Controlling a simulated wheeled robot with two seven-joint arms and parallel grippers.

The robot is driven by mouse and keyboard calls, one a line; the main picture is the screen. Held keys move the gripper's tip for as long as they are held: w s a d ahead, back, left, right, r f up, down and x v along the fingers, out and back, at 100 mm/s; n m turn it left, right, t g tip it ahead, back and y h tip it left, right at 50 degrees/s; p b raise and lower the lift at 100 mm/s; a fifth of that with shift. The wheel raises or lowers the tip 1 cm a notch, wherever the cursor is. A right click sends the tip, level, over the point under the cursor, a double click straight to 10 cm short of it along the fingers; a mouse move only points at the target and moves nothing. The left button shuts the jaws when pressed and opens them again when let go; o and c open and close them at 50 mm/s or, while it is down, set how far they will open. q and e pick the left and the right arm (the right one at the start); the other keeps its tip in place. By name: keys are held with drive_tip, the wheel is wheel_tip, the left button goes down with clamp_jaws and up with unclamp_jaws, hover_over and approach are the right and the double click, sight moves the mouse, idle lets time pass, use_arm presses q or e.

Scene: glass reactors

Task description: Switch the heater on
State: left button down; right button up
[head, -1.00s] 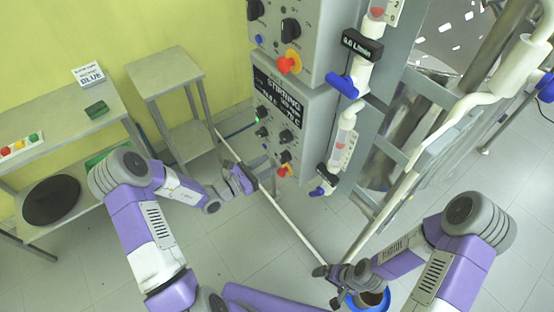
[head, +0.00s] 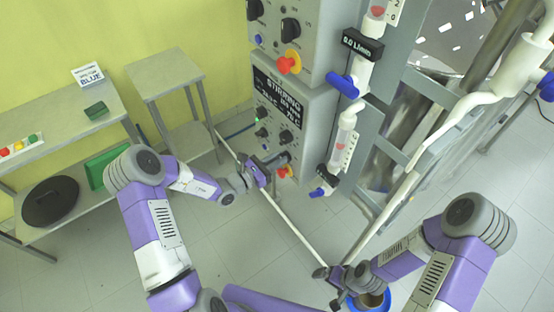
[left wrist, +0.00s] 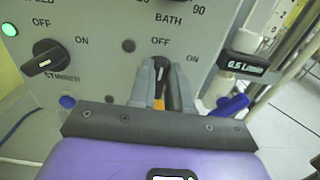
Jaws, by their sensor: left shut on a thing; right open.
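The lower control box (head: 290,112) stands mid-picture in the head view, its display reading STIRRING. In the left wrist view, a black rotary knob (left wrist: 160,64) sits below the word BATH, with OFF above it and ON to its right. My left gripper (left wrist: 161,78) is shut on this knob, one finger on each side; the fingers hide part of it. In the head view my left gripper (head: 270,167) is at the lower front of the box. My right gripper (head: 336,286) is open, low at the bottom centre, beside a blue-rimmed container (head: 386,302).
A red button (head: 286,66) is on the upper box. A blue-handled valve (head: 325,187) is right of the lower box. Grey tables (head: 165,72) stand left.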

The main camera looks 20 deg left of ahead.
idle(0.3)
use_arm(q)
drive_tip(key=shift+s+d+f+m+b, duration=0.1)
drive_tip(key=shift+d+f+m+b, duration=0.05)
drive_tip(key=shift+m+b, duration=1.55)
drive_tip(key=shift+s+d+f+m+b, duration=0.15)
drive_tip(key=shift+m+b, duration=0.85)
drive_tip(key=shift+m, duration=1.3)
drive_tip(key=shift+s+d+f+m+b, duration=0.1)
drive_tip(key=shift+d+m+b, duration=0.05)
drive_tip(key=shift+m+b, duration=1.55)
drive_tip(key=shift+m+p, duration=0.3)
drive_tip(key=shift+m, duration=0.1)
drive_tip(key=c, duration=1.1)
unclamp_jaws()
drive_tip(key=shift+o, duration=0.2)
drive_tip(key=p+v, duration=0.1)
drive_tip(key=v, duration=0.6)
drive_tip(key=shift+s+a, duration=0.2)
drive_tip(key=shift+s, duration=0.05)
